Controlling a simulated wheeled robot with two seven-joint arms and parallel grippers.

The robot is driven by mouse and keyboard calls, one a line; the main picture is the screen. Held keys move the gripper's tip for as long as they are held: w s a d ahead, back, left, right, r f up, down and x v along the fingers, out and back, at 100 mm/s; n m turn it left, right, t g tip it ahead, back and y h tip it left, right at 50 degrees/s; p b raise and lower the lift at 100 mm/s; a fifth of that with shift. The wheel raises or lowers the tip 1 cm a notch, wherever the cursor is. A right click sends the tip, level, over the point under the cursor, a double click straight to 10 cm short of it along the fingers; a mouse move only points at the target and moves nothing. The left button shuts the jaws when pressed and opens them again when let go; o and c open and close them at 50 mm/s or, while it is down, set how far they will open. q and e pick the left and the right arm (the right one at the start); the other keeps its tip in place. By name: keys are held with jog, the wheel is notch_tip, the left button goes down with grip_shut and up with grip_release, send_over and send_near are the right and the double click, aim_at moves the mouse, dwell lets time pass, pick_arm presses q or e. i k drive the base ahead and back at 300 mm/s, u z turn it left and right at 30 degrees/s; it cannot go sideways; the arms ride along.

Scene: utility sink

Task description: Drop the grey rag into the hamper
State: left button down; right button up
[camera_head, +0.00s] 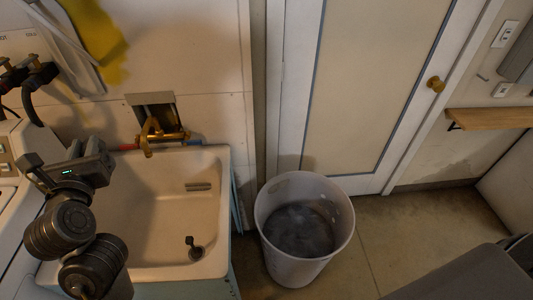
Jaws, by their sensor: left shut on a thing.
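My left gripper (40,178) is at the left, over the edge between the white machine and the sink. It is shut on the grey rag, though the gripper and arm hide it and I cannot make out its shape. The hamper (345,238) is a white round bin on the floor, right of the sink. It is upright and open at the top, with a murky grey inside whose contents I cannot make out. My gripper is well to the left of the hamper, with the sink between them. My right gripper is not in view.
The utility sink (150,225) has a brass faucet (155,135) at its back wall and a dark stopper (194,248) in the basin. A closed door (350,80) stands behind the hamper. A wooden shelf (490,118) juts out at the right.

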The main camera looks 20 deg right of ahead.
aim_at(295, 234)
jog(key=k, duration=0.35)
jog(key=z, duration=1)
jog(key=i, duration=0.5)
jog(key=z, duration=0.55)
jog(key=k, duration=1.35)
jog(key=z, duration=0.95)
jog(key=i, duration=1.3)
jog(key=u, duration=0.8)
